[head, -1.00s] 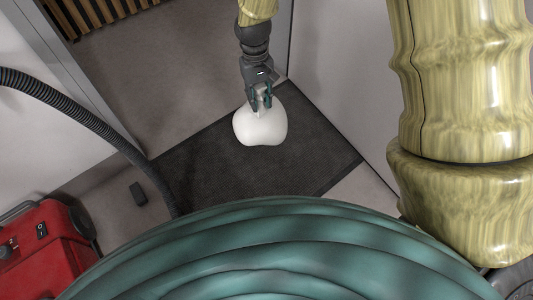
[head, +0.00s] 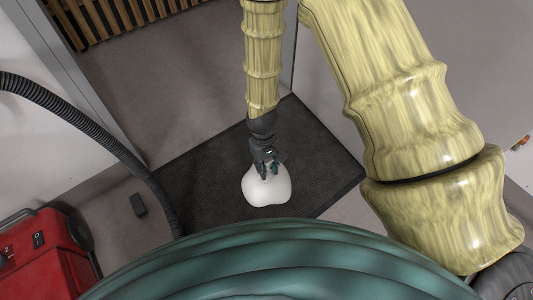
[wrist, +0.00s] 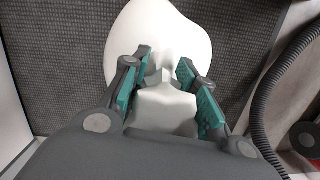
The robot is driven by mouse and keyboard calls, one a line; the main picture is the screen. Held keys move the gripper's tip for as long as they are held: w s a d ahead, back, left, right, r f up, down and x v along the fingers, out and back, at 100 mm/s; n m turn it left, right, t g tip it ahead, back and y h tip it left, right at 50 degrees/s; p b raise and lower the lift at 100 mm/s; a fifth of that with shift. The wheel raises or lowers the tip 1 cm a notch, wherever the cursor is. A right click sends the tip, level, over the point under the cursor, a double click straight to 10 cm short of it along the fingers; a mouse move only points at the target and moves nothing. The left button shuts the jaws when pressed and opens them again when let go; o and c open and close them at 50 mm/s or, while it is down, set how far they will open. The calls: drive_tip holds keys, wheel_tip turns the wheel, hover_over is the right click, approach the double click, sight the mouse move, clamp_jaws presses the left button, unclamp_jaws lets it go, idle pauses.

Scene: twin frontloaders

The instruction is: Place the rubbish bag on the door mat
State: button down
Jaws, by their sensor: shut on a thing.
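The white rubbish bag (head: 266,188) shows over the dark grey door mat (head: 210,172) in the head view. My gripper (head: 267,170) is shut on the bag's narrow top from above. In the wrist view the two teal-padded fingers of my gripper (wrist: 168,88) stand on either side of the bag's neck, and the white bag (wrist: 158,38) bulges out beyond them. The mat (wrist: 60,60) fills the background there. I cannot tell whether the bag's underside touches the mat.
A red machine (head: 45,255) stands at the lower left, with a black ribbed hose (head: 95,130) curving from the left to the mat's left side. A small dark block (head: 138,204) lies on the floor left of the mat. Walls flank the mat, and open floor (head: 190,80) lies behind it.

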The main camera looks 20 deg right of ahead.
drive_tip(key=w+d+f+b, duration=0.2)
drive_tip(key=w+b, duration=0.2)
drive_tip(key=w, duration=0.3)
drive_tip(key=w+d+f+b, duration=0.2)
drive_tip(key=w+b, duration=0.2)
drive_tip(key=w, duration=0.3)
drive_tip(key=shift+d+f+b, duration=0.2)
drive_tip(key=shift+f+b, duration=0.15)
drive_tip(key=shift+b, duration=0.05)
drive_tip(key=shift+s, duration=0.1)
drive_tip(key=c, duration=1.1)
unclamp_jaws()
drive_tip(key=shift+f, duration=0.1)
wheel_tip(320, 180, up, 12)
drive_tip(key=w+p, duration=0.1)
drive_tip(key=p, duration=0.6)
drive_tip(key=shift+w+a, duration=0.15)
drive_tip(key=shift+w, duration=0.05)
